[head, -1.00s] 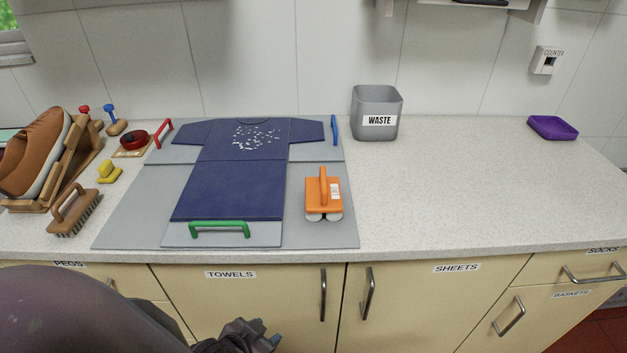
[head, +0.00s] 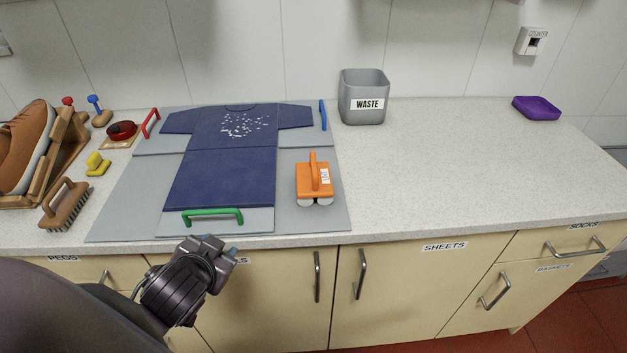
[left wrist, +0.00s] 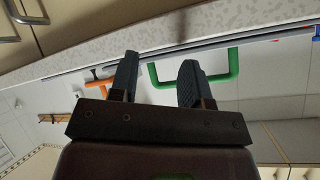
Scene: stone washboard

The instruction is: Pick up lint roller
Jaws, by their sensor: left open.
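The orange lint roller (head: 314,179) stands on the right part of the grey folding board (head: 327,219), its handle up and its white rollers toward the front edge. My left gripper (head: 232,250) is in front of the counter edge, left of and nearer than the lint roller, not touching it. In the left wrist view my left gripper (left wrist: 156,82) has its two fingers apart with nothing between them. An orange piece, likely the lint roller (left wrist: 97,84), shows behind the left finger, partly hidden. My right gripper is not in view.
A navy shirt (head: 222,178) with white specks lies on the board; a green handle (head: 212,213) stands at its front. A waste bin (head: 364,97) is behind right. A brush (head: 66,204) and shoe (head: 27,148) are at left. The right counter is mostly clear.

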